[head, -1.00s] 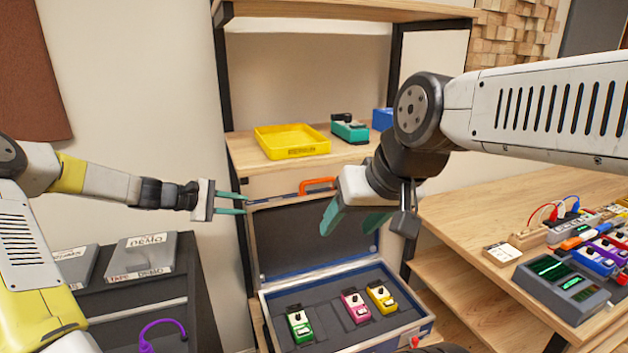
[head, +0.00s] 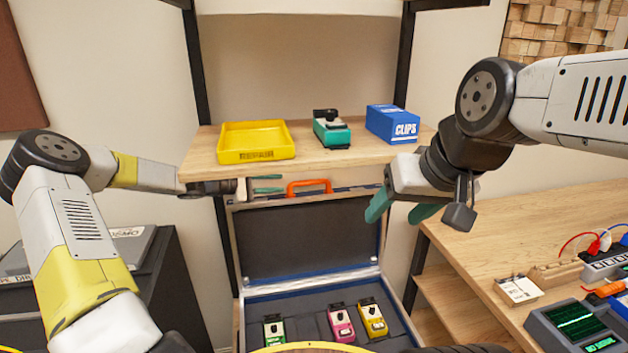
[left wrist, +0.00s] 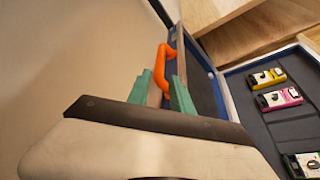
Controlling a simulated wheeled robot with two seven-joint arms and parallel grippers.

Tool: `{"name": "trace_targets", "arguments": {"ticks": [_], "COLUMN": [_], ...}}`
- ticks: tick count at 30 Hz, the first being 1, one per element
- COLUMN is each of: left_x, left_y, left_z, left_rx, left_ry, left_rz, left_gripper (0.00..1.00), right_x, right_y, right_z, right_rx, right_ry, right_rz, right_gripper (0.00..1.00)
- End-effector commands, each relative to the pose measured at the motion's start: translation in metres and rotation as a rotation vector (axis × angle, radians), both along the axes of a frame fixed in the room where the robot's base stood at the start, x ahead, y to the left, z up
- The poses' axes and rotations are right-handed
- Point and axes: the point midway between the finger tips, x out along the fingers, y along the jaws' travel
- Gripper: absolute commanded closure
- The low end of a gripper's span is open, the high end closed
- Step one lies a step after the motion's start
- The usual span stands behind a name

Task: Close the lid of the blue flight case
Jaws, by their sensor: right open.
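The blue flight case is open, its lid (head: 305,243) standing nearly upright under the shelf and its lower tray (head: 300,293) facing up. An orange handle (head: 309,186) sits on the lid's top edge; it also shows in the left wrist view (left wrist: 162,62). My left gripper (head: 268,184) is open beside the handle, just left of it. In the left wrist view its fingers (left wrist: 160,92) are apart, with the handle at and beyond the fingertips; contact is unclear. My right gripper (head: 398,208) is open and empty, in front of the lid's upper right side.
Green (head: 274,329), pink (head: 341,321) and yellow (head: 372,318) pedals sit in the case. The shelf (head: 350,155) above the lid holds a yellow tray (head: 256,155), a teal pedal (head: 331,131) and a blue clips box (head: 392,124). A wooden table (head: 500,240) stands right.

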Motion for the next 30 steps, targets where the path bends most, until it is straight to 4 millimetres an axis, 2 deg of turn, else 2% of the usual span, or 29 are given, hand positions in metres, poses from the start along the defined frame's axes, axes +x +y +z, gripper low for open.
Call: {"name": "trace_targets", "arguments": {"ticks": [12, 17, 23, 30], "left_x": [0.035, 0.046, 0.053, 0.053], "left_y": [-0.066, -0.086, -0.097, -0.098], "left_z": [-0.019, -0.025, -0.029, -0.029], "left_rx": [-0.001, 0.000, 0.000, 0.001], "left_ry": [-0.001, -0.001, -0.001, -0.001], "left_rz": [-0.003, -0.002, 0.000, 0.001], "left_gripper": [0.73, 0.73, 0.73, 0.73], "right_x": [0.000, 0.000, 0.000, 0.000], "right_y": [0.000, 0.000, 0.000, 0.000], "right_z": [0.000, 0.000, 0.000, 0.000], "right_rx": [0.000, 0.000, 0.000, 0.000], "right_ry": [0.000, 0.000, 0.000, 0.000], "right_rz": [0.000, 0.000, 0.000, 0.000], "right_gripper": [0.40, 0.40, 0.40, 0.40]}}
